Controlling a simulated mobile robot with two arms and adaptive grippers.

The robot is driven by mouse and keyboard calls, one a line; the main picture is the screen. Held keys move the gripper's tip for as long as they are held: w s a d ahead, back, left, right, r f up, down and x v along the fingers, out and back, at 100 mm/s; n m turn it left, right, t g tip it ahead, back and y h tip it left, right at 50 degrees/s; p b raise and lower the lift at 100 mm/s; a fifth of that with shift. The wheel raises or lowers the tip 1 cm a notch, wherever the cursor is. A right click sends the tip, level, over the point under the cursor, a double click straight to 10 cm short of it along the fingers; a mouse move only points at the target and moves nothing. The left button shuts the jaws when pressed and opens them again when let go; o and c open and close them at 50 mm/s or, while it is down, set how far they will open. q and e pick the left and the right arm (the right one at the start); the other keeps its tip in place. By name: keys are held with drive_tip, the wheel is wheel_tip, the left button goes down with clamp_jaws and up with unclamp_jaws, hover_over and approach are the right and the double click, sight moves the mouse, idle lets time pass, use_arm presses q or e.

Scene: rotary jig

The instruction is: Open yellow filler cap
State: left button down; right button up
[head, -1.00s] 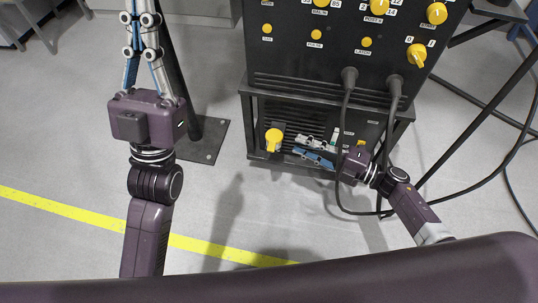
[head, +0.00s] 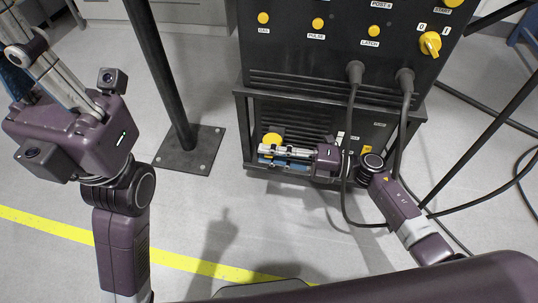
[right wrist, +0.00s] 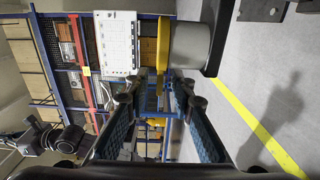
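The yellow filler cap (head: 272,139) is low on the left of the black cabinet's lower section, partly hidden behind my right gripper. In the right wrist view the cap (right wrist: 163,44) appears edge-on as a yellow band against a grey cylindrical neck (right wrist: 190,48). My right gripper (head: 264,153) reaches in from the right with its fingertips at the cap. In the right wrist view its fingers (right wrist: 157,92) are apart, with the cap's lower edge showing between or just beyond the tips; contact cannot be told. My left gripper (head: 25,45) is at the upper left, away from the cabinet, its fingertips out of frame.
Thick black cables (head: 350,140) hang from the cabinet front (head: 300,60) beside my right wrist. A dark post with a base plate (head: 190,150) stands left of the cabinet. Yellow knobs line the upper panel. The floor in front is clear, with a yellow stripe (head: 180,260).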

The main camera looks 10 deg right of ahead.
drive_tip(key=shift+a, duration=0.1)
clamp_jaws()
idle(0.3)
drive_tip(key=shift+r, duration=0.1)
